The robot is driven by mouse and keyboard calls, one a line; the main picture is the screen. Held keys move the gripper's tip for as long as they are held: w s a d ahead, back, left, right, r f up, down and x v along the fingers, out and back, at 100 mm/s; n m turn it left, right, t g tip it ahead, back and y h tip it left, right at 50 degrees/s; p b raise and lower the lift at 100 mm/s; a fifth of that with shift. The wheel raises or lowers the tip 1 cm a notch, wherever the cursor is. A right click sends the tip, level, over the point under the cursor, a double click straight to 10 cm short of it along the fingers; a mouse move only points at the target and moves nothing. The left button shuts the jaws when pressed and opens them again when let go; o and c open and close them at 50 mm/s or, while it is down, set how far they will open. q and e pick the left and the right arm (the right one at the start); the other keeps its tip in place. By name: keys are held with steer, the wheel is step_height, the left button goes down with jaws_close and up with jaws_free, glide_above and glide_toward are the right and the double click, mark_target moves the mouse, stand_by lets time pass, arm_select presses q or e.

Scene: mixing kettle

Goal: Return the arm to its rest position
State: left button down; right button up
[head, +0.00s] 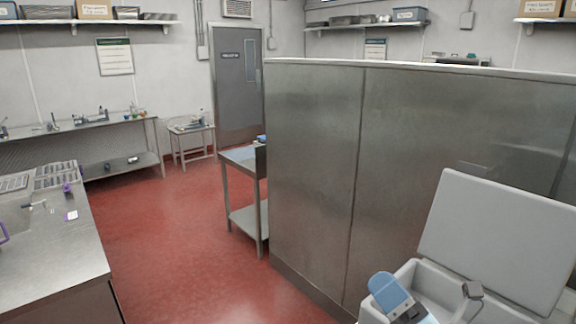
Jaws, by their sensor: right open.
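My right gripper (431,292) shows at the bottom right of the head view, in front of a pale grey box (440,281) with its lid (500,240) raised. The gripper's parts stand apart: a blue-faced piece on the left and a grey finger on the right. It is open, and I see nothing held between them. The lower part of the gripper and most of my right arm are cut off by the frame edge. My left gripper and left arm are not in view.
A tall steel partition (315,170) stands behind the box. A steel counter (60,265) is at the left, with a small steel cart (244,217) beside the partition. The red floor (170,240) between counter and partition is clear. A grey door (238,95) is at the back.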

steer(key=s+d+f+m+g+h, duration=0.25)
steer(key=d+f+m+h, duration=0.4)
steer(key=m, duration=0.55)
steer(key=s+d+f+m+g+h, duration=0.2)
steer(key=s+d+f+m+h, duration=0.15)
steer(key=f+m+h, duration=0.7)
steer(key=s+d+f+m+g+y, duration=0.1)
steer(key=s+f+m+g+y, duration=0.1)
steer(key=s+f+m+g, duration=0.45)
steer(key=s+f+m+g+y, duration=0.1)
steer(key=s+f+m+g, duration=0.25)
steer(key=s, duration=0.65)
steer(key=w+a+f+t+y, duration=0.1)
steer(key=w+a+f+t, duration=0.2)
steer(key=f, duration=0.3)
steer(key=w+a+f+n+t+y+p, duration=0.1)
steer(key=w+a+f+t+y, duration=0.1)
steer(key=f, duration=0.4)
steer(key=shift+w+a+t, duration=0.6)
steer(key=shift+a+t, duration=0.2)
steer(key=shift+t, duration=0.15)
